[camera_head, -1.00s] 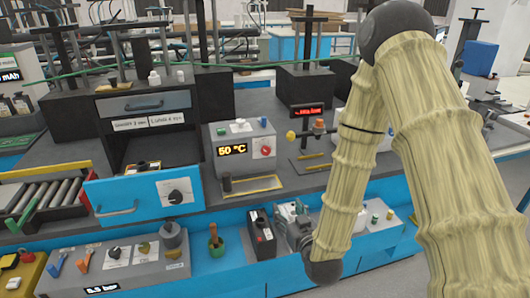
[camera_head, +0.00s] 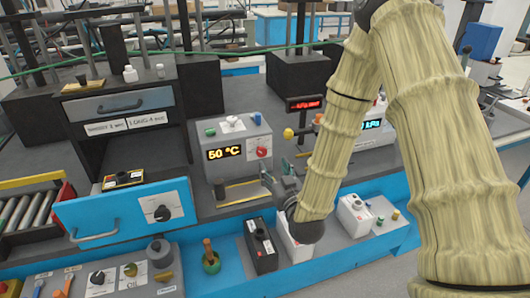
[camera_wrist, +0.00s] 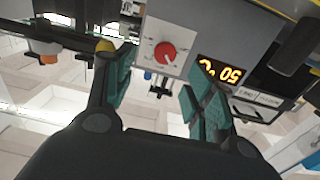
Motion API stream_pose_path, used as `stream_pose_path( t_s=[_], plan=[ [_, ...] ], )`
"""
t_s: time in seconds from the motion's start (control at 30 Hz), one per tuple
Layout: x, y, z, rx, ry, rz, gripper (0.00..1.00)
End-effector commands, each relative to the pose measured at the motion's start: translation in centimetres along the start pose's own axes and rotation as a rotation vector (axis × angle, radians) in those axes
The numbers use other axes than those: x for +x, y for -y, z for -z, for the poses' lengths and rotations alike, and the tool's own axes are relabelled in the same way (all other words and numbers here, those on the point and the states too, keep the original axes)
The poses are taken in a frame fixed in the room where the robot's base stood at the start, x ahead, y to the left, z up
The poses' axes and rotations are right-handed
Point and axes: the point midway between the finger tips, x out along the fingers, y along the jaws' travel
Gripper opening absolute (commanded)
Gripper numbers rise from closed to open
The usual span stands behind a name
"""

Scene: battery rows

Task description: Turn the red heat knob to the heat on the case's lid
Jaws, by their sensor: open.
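The red heat knob (camera_head: 262,152) is on the front of a grey box (camera_head: 230,135), right of its orange "50 °C" display (camera_head: 224,152). In the wrist view the red knob (camera_wrist: 165,53) sits on a pale dial plate, upside down, with the display (camera_wrist: 220,70) to its right. My gripper (camera_head: 275,174) is open and empty, just below and a little right of the knob in the head view. In the wrist view the knob lies ahead, above the gap between the teal-padded fingers (camera_wrist: 155,100). A small dark-and-yellow case (camera_head: 122,180) lies at the open blue drawer; its lid writing is too small to read.
The open blue drawer (camera_head: 85,210) with a black dial stands at left. A black battery (camera_head: 262,250) and white ones (camera_head: 355,215) stand on the lower blue shelf. A yellow knob (camera_head: 288,133) is right of the grey box.

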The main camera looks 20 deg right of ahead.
Motion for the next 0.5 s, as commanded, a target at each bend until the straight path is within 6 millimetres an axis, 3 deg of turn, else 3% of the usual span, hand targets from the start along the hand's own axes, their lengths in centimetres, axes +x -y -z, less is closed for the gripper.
stream_pose_path(
  t_s=[0.3,0.5],
  plan=[
    [5.4,0.5,0.2,-0.001,-0.001,0.007,0.54],
    [7.6,0.6,0.1,0.000,0.000,0.007,0.54]
  ],
)
